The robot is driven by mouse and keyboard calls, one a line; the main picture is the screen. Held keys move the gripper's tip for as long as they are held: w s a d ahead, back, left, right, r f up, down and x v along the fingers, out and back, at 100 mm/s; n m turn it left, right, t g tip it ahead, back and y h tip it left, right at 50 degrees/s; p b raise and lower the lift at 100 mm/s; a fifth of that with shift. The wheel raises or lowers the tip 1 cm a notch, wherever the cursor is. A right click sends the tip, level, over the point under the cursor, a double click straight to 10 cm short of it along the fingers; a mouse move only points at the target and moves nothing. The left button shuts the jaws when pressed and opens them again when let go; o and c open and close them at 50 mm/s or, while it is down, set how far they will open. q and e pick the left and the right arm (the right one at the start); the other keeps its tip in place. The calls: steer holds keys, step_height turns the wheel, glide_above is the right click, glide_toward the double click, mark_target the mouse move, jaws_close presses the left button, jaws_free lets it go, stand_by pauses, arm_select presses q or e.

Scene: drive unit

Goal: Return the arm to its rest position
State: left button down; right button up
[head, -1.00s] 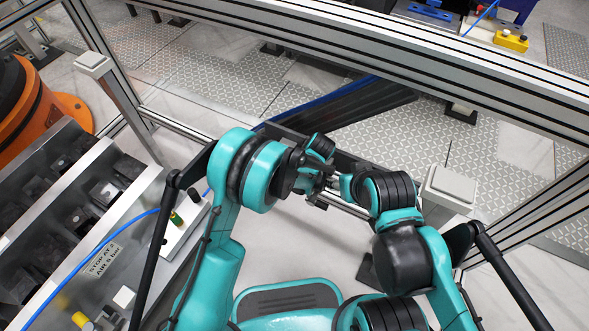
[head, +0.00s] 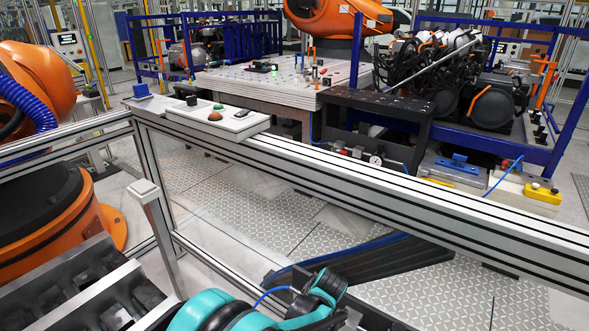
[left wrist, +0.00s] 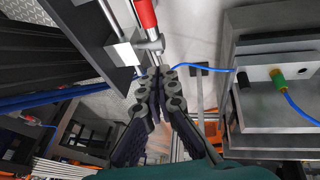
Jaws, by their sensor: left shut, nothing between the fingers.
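My left arm (head: 245,312) shows teal and black at the bottom of the head view, bent low in front of the fence. Its fingertips cannot be made out there. In the left wrist view my left gripper (left wrist: 170,82) has its black fingers drawn together, shut with nothing between them. A silver rod with a red sleeve (left wrist: 146,14) lies just beyond the fingertips; I cannot tell whether they touch it. My right gripper is in neither current view.
An aluminium fence rail (head: 400,200) crosses in front of me, carrying a button panel (head: 218,117). An orange robot (head: 50,220) and a grey rack (head: 80,285) stand at left. In the wrist view, a fitting block (left wrist: 275,75) with a blue hose is at right.

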arm_select(q)
steer(key=s+a+r+m+h, duration=0.1)
steer(key=s+a+r+m, duration=0.55)
steer(key=a+r, duration=0.75)
steer(key=s+a+r+m+t, duration=0.1)
steer(key=s+a+m, duration=0.1)
steer(key=s+a, duration=0.2)
steer(key=s+a+r+m+t, duration=0.1)
steer(key=s+a, duration=0.3)
steer(key=s, duration=0.6)
steer(key=shift+s+a+r+m+t+h, duration=0.25)
steer(key=shift+s+a+m+t+h, duration=0.15)
steer(key=shift+m, duration=0.15)
